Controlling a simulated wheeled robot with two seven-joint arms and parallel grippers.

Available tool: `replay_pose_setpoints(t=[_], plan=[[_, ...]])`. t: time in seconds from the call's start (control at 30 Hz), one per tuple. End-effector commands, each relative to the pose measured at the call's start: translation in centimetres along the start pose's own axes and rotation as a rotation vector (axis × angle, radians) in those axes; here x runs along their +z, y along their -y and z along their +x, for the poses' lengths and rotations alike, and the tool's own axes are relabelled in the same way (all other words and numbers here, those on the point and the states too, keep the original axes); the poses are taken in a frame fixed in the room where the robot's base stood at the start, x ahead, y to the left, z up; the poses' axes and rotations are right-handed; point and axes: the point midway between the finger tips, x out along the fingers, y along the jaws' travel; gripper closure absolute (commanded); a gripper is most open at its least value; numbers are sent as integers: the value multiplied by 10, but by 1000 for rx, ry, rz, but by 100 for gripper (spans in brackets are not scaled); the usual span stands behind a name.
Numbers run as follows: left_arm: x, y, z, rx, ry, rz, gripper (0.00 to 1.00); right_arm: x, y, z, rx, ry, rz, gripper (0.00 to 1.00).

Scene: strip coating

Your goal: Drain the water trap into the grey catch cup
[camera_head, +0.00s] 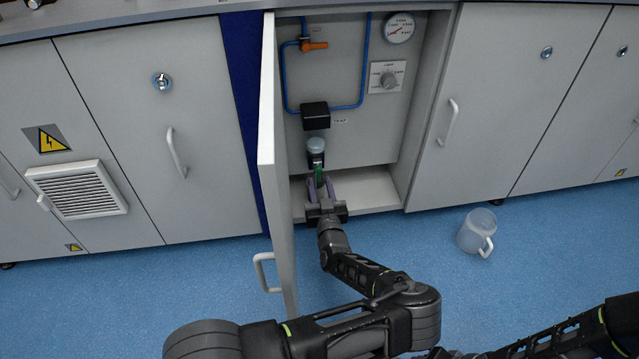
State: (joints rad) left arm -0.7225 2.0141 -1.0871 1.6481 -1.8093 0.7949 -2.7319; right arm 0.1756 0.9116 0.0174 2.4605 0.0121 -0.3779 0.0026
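The water trap hangs on the back wall of the open cabinet, with a black head (315,115) and a pale clear bowl (316,145) below it. A dark fitting and a green part (319,173) are under the bowl. My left gripper (319,181) reaches into the cabinet just below the trap. Its two fingers stand apart on either side of the green part; contact cannot be made out. A translucent grey cup with a handle (474,230) stands on the floor right of the cabinet. My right gripper is out of view.
The cabinet door (272,170) stands open just left of my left arm. The blue floor (560,250) is clear around the cup.

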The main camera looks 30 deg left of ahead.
Motion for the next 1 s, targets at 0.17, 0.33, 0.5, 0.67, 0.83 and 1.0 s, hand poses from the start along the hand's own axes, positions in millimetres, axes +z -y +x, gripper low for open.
replay_pose_setpoints(t=[0.17, 0.33, 0.5, 0.67, 0.83, 1.0], plan=[[-4, -1, -26, 2, 1, 2, 66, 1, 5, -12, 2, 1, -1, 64], [-4, 0, -54, 2, 1, 3, 66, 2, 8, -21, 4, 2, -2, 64], [-1, 0, -70, 1, 1, 2, 66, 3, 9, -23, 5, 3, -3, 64], [0, 1, -71, 0, 1, 2, 66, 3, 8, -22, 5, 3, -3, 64], [0, 0, -71, 0, 1, 2, 66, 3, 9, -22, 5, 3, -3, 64], [0, 0, -71, 0, 1, 1, 66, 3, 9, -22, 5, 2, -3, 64]])
